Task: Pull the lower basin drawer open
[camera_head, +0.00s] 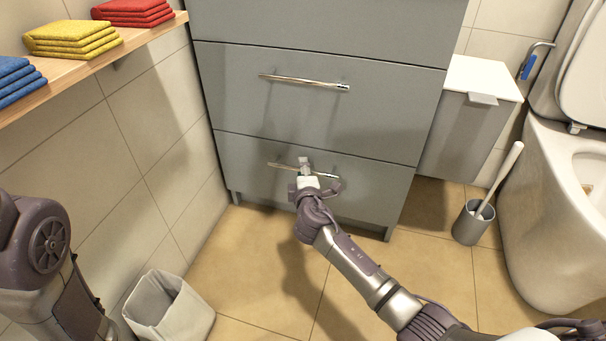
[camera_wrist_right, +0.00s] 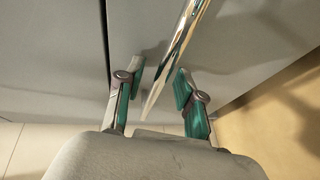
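The grey basin cabinet has a lower drawer (camera_head: 245,155) whose front sits flush, so it looks shut. Its chrome bar handle (camera_head: 281,166) is partly covered by my right gripper (camera_head: 304,163) in the head view. In the right wrist view, the handle (camera_wrist_right: 182,45) runs slantwise between the two green-padded fingers of my right gripper (camera_wrist_right: 158,77). The fingers stand apart with visible gaps on both sides of the bar. My left gripper is not in view; only part of my left arm shows at the lower left.
An upper drawer (camera_head: 380,115) with its own handle (camera_head: 304,82) is above. A white waste bin (camera_head: 168,308) stands at the lower left, a toilet brush holder (camera_head: 472,223) and toilet (camera_head: 560,200) at right. A wooden shelf (camera_head: 85,66) holds folded towels. Floor before the drawer is clear.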

